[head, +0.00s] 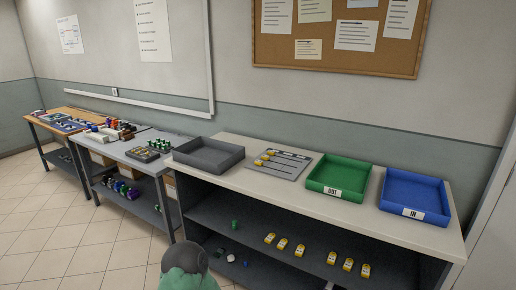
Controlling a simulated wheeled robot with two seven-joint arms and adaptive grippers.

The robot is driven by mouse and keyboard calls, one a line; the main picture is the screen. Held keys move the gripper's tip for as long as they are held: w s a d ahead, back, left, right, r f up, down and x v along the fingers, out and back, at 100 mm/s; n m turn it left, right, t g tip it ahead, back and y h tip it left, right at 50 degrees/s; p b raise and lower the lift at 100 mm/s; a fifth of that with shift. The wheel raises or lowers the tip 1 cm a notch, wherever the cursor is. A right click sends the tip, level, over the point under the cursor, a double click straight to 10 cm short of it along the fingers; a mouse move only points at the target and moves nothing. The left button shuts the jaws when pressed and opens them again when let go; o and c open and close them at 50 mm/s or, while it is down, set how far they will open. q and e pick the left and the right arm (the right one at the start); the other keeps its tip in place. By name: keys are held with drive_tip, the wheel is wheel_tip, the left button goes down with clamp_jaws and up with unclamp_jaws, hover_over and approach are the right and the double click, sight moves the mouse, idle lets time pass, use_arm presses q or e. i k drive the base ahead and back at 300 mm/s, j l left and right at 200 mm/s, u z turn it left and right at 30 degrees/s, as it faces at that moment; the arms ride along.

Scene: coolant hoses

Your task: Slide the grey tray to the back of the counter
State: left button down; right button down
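The grey tray (209,156) is a shallow, empty, open-topped tray. It sits at the left end of the light counter (262,194) in the head view. Its near corner is close to the counter's front edge, with a narrow strip of counter in front of it. How much room lies behind it is hard to judge from this angle. Neither of my grippers is recognisable in the head view.
Right of the tray lie a grey board (279,166) with yellow pieces, a green OUT tray (338,178) and a blue IN tray (414,196). A grey workbench (120,149) stands left. Shelves below hold several yellow items. A rounded green-and-dark object (187,270) shows at the bottom.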

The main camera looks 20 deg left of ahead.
sight(212, 156)
drive_tip(key=i+j+u, duration=0.1)
drive_tip(key=i+u, duration=0.15)
drive_tip(key=u, duration=0.15)
drive_tip(key=i+u, duration=0.25)
drive_tip(key=u, duration=0.15)
drive_tip(key=i+u, duration=0.25)
drive_tip(key=u, duration=0.15)
drive_tip(key=i+l+u, duration=0.1)
drive_tip(key=i+u, duration=0.15)
drive_tip(key=u, duration=0.15)
drive_tip(key=i+j+u, duration=0.15)
drive_tip(key=i+u, duration=0.15)
drive_tip(key=i, duration=0.45)
